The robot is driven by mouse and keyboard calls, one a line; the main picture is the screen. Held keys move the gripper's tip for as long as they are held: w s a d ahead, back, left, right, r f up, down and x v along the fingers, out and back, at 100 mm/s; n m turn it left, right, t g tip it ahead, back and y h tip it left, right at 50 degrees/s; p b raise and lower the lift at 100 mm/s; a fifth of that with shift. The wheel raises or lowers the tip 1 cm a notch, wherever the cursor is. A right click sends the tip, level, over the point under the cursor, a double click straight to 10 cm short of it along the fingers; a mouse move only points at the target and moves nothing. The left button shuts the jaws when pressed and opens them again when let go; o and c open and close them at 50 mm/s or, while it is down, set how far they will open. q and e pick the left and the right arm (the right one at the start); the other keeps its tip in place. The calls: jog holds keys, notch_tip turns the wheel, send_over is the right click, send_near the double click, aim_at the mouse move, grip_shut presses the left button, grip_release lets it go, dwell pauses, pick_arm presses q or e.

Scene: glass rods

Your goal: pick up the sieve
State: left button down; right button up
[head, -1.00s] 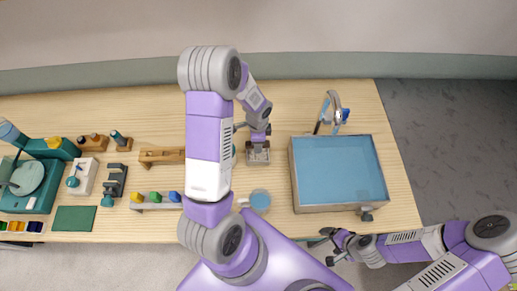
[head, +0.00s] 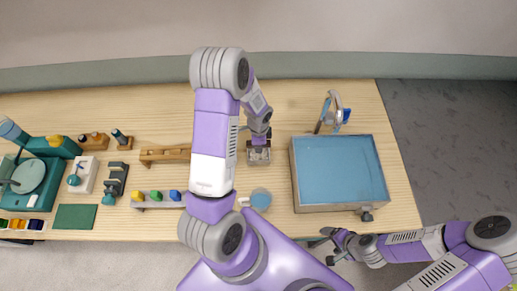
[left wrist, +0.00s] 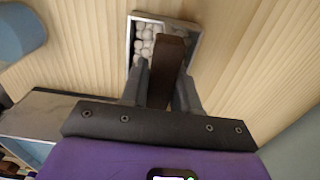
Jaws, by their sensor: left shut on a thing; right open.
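The sieve appears to be the small metal-rimmed box (head: 259,158) on the table, in the middle of the head view. In the left wrist view the sieve (left wrist: 144,36) holds several whitish round pieces, and a dark brown bar (left wrist: 166,60) stands up over it. My left gripper (head: 259,146) is right above the sieve. In the left wrist view my left gripper (left wrist: 162,80) is shut on the brown bar, one finger on each side. Whether the sieve touches the table is hard to tell. My right gripper (head: 327,248) is open and empty off the table's front edge.
A basin of blue water (head: 340,168) with a tap (head: 337,103) stands to the right. A blue round vessel (head: 261,199) stands in front of the sieve. A wooden rack (head: 165,154) lies to the left. Bare table lies behind the sieve.

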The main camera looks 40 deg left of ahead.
pick_arm(q)
jog(key=shift+r, duration=0.15)
notch_tip(320, 180, up, 10)
jog(key=shift+f, duration=0.1)
dwell(0.3)
dwell(0.5)
